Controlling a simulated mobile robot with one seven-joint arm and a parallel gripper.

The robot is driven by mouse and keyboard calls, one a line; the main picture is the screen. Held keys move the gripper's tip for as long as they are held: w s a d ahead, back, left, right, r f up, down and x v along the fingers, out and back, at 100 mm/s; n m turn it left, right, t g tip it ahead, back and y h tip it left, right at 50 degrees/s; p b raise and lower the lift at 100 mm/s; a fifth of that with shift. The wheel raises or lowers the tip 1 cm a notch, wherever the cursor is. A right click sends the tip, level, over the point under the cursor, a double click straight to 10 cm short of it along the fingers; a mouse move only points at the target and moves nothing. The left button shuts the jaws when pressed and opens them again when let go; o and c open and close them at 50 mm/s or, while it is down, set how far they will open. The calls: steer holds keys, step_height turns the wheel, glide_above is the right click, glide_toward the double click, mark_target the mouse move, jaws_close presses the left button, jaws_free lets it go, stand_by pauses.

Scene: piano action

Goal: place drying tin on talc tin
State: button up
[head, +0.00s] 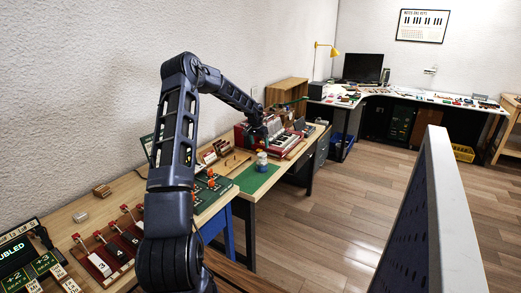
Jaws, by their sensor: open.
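A small pale tin (262,158) stands upright on a green mat (258,178) on the wooden bench. It has a whitish upper part and a bluish band, with a pale lower part. At this size I cannot tell whether it is one tin or two stacked, nor which is the drying tin or the talc tin. My gripper (260,138) is at the far end of my arm, just above and behind the tin in the picture. It is open; its fingertips are small and dark, and no tin shows between them.
A red-cased keyboard model (278,138) stands just behind the mat. Green boards with orange pieces (210,185) lie to the left. A grey panel (430,220) rises at the right. Open wooden floor (320,215) lies between. A corner desk (410,94) stands far back.

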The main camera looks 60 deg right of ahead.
steer(key=shift+a+r, duration=0.15)
steer(key=shift+r, duration=0.45)
steer(key=w+a+r+n+t+y, duration=0.1)
steer(key=w+a+r+n, duration=0.1)
steer(key=w+a+r, duration=0.7)
steer(key=w+a+r+n+t, duration=0.1)
steer(key=w+a+r, duration=0.4)
steer(key=a, duration=0.6)
steer(key=w+a+r+n+t, duration=0.1)
steer(key=w+a+r+n, duration=0.15)
steer(key=a, duration=0.55)
steer(key=w+a+r+n+y, duration=0.1)
steer(key=a+r, duration=0.3)
steer(key=a, duration=0.4)
steer(key=w+a+r+n+t, duration=0.1)
steer(key=w+a+r, duration=0.15)
steer(key=a, duration=0.55)
steer(key=s+a+r+n+y, duration=0.1)
steer(key=s+a+r+n, duration=0.15)
steer(key=a, duration=0.85)
steer(key=s+a+r+n, duration=0.2)
steer(key=s+a, duration=0.2)
steer(key=a, duration=0.7)
steer(key=s+a+f+n, duration=0.2)
steer(key=s+a+n, duration=0.4)
steer(key=s+a, duration=0.9)
steer(key=shift+a+f+t, duration=0.3)
steer(key=shift+f, duration=0.1)
